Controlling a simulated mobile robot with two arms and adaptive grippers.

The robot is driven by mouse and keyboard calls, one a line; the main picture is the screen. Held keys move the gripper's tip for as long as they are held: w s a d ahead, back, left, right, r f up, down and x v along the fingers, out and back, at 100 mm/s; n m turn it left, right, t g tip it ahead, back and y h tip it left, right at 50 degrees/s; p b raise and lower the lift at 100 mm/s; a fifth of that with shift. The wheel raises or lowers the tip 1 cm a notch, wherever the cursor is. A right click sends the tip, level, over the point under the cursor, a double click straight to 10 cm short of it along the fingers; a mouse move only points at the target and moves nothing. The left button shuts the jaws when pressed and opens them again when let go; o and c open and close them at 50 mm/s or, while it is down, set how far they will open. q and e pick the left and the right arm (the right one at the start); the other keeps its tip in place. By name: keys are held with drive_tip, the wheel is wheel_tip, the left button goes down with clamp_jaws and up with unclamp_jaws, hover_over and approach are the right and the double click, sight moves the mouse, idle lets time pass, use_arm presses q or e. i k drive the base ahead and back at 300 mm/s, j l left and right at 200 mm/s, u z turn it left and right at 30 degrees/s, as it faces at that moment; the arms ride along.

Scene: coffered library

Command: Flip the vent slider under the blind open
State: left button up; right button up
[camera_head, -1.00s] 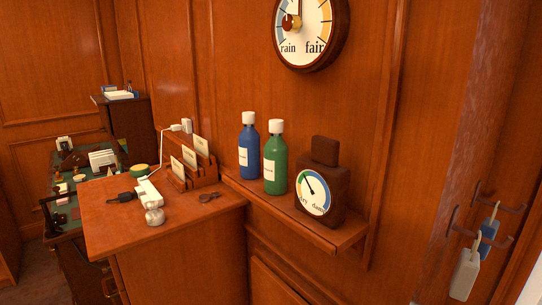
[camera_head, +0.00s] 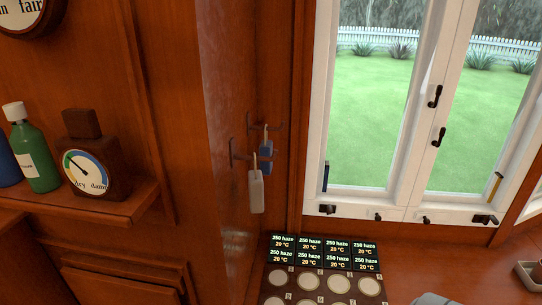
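I see no blind and nothing I can pick out as its vent slider. A white-framed window (camera_head: 420,110) fills the right side, with lawn and a white fence beyond the glass. Two black handles (camera_head: 435,97) sit on its middle stiles. Small dark fittings (camera_head: 327,209) line its bottom rail. A thin blue piece (camera_head: 326,176) and a brass-coloured piece (camera_head: 494,187) stand at its lower corners. The window's top is cut off. Neither of my grippers is in view.
Below the window, a wooden surface holds a panel of small lit displays (camera_head: 310,244) above round pale discs (camera_head: 310,282). Two tags (camera_head: 256,190) hang on hooks left of the window. A shelf (camera_head: 130,205) with bottles and a dial (camera_head: 88,172) juts out at left.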

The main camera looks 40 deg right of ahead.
sight(426, 218)
drive_tip(key=z, duration=2.55)
